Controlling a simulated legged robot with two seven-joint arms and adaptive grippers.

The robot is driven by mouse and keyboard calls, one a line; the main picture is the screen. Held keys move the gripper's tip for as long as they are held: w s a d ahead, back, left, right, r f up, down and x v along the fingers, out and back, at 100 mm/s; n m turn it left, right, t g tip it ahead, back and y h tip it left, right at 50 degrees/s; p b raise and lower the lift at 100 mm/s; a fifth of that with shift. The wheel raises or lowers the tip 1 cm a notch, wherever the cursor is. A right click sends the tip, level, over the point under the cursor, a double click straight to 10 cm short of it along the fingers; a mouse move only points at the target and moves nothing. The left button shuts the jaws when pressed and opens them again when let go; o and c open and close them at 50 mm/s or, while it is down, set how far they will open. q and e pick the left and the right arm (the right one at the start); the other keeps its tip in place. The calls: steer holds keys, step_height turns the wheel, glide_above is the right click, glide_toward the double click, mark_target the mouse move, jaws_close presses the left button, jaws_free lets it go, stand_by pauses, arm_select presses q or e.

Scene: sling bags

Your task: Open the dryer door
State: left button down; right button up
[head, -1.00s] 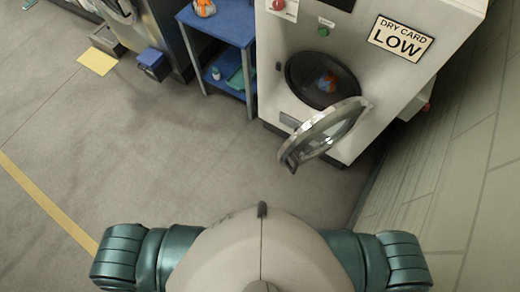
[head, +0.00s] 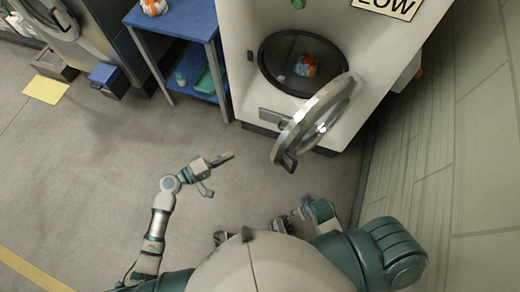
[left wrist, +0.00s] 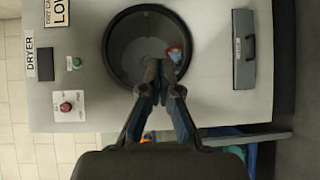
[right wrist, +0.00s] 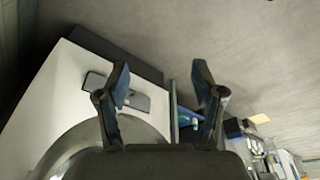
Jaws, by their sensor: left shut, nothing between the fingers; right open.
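The dryer (head: 235,60) is a pale machine at the upper right of the head view. Its round door (head: 318,118), a silver ring with glass, stands swung out to the right, with a dark handle (head: 286,162) at its lower edge. The drum opening (head: 278,72) is uncovered and also shows in the left wrist view (left wrist: 118,72). My left gripper (head: 220,172) is shut and empty, in front of the dryer and left of the door; it also shows in the left wrist view (left wrist: 162,78). My right gripper (right wrist: 160,80) is open and empty near the door ring (right wrist: 85,145).
An orange, white and blue item (head: 306,66) lies in the drum. A blue shelf cart (head: 175,22) stands left of the dryer. A wall (head: 430,150) closes off the right side. The grey floor (head: 90,170) at left is clear.

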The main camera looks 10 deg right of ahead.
arm_select(q)
steer(key=s+d+r, duration=0.1)
steer(key=d, duration=0.5)
steer(key=s+d+r+g+h+p, duration=0.1)
steer(key=d+r, duration=0.1)
steer(key=d, duration=0.5)
steer(key=shift+s+d+m, duration=0.2)
steer(key=shift+s+m, duration=0.1)
arm_select(e)
steer(key=shift+s+d+f, duration=0.1)
steer(key=shift+d+f, duration=0.4)
steer(key=shift+f, duration=0.35)
